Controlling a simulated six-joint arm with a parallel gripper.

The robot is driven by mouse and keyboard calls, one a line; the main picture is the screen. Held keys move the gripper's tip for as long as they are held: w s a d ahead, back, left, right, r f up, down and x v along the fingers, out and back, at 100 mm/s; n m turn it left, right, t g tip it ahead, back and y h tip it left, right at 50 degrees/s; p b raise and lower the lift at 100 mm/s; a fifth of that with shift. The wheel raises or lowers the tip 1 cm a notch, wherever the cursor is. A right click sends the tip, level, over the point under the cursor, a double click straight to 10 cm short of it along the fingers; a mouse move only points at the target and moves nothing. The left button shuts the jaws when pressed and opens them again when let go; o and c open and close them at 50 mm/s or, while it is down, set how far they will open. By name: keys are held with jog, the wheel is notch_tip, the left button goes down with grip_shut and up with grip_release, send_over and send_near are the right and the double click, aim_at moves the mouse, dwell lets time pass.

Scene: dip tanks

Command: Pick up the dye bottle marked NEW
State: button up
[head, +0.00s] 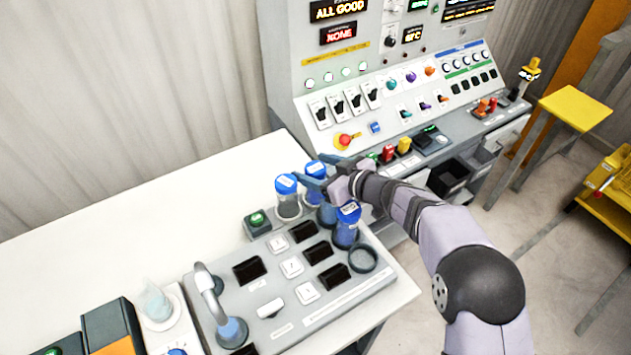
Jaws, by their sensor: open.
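Several blue-capped bottles stand in a group at the right of the grey panel on the white table. One is a clear bottle with a dark lower part (288,200) at the left of the group. Another bottle (316,167) stands behind it, partly hidden by my gripper. Caps carry white marks too small to read, so I cannot tell which says NEW. My gripper (308,168) is open, its fingers pointing left among the bottle tops. Contact cannot be told.
An empty dark ring holder (362,258) is at the panel's right end. The grey panel (312,322) bears white buttons and dark windows. A curved spout (208,285) stands at its left. A control console (345,85) rises behind. The table's back left (150,220) is clear.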

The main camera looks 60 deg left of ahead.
jog(key=shift+a, duration=0.1)
jog(key=c, duration=1.4)
grip_shut()
jog(key=shift+r, duration=0.15)
